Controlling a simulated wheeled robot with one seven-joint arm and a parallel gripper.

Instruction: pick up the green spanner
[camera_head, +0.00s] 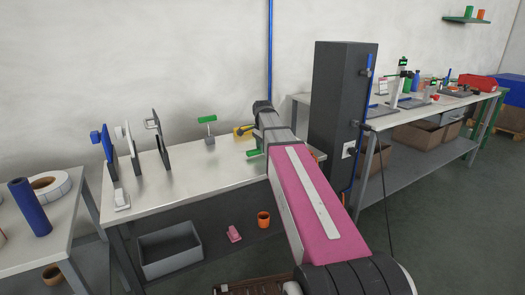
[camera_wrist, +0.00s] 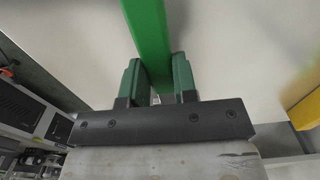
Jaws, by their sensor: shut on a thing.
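The green spanner (camera_wrist: 148,30) shows in the wrist view as a plain bright green bar running up from between the jaws to the top edge. My gripper (camera_wrist: 156,76) is shut on it, with one dark green finger pad on each side. In the head view a small green piece (camera_head: 254,152), likely the spanner's end, sticks out left of my pink arm, over the table's right part. My arm hides the gripper and the remainder of the spanner there. I cannot tell whether the spanner touches the table.
A yellow thing (camera_head: 242,130) lies close behind; it also shows in the wrist view (camera_wrist: 304,98). A green-topped grey device (camera_head: 208,120) and several upright plates (camera_head: 160,138) stand on the table (camera_head: 180,178). A dark column (camera_head: 338,105) rises at right. The table's front middle is clear.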

